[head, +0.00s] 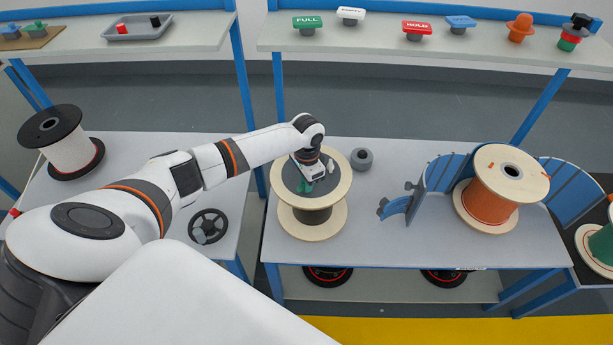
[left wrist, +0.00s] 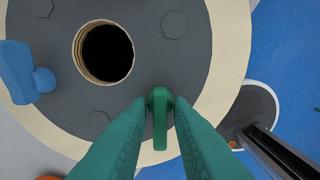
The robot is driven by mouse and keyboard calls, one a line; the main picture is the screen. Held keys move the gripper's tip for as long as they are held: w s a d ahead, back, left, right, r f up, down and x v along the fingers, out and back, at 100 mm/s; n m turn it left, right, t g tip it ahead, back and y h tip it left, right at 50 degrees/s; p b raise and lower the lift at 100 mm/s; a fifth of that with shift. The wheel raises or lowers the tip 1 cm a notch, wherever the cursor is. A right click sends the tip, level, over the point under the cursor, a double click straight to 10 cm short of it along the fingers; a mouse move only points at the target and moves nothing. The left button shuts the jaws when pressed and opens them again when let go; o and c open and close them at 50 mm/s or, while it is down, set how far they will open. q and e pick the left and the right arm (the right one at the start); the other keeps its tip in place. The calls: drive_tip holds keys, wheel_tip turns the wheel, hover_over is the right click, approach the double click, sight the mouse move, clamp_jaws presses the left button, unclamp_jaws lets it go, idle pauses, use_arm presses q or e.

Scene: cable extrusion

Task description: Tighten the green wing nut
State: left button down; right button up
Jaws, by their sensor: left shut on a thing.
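The green wing nut (left wrist: 160,125) sits on the dark grey round plate (left wrist: 60,95) on top of a wooden spool, near the plate's edge. My left gripper (head: 305,186) comes down onto the spool (head: 312,221) from above. In the left wrist view its teal fingers (left wrist: 160,108) are on both sides of the wing nut, shut on it. In the head view the gripper largely hides the nut. A blue wing nut (left wrist: 22,75) is on the same plate, to the left of the central hole. My right gripper is not in view.
A small grey ring (head: 361,159) stands just right of the spool. A blue curved rack (head: 445,173) and an orange cable spool (head: 490,200) are further right. A shelf (head: 380,38) with signs and buttons runs along the back. The bench's front middle is clear.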

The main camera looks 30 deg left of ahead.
use_arm(q)
drive_tip(key=m+p, duration=0.1)
drive_tip(key=m, duration=0.4)
drive_tip(key=shift+m, duration=0.3)
drive_tip(key=m, duration=0.6)
drive_tip(key=shift+w, duration=0.1)
drive_tip(key=shift+m, duration=0.3)
drive_tip(key=c, duration=1.5)
unclamp_jaws()
wheel_tip(320, 180, up, 12)
drive_tip(key=shift+d+r+b, duration=0.1)
drive_tip(key=shift+b, duration=1)
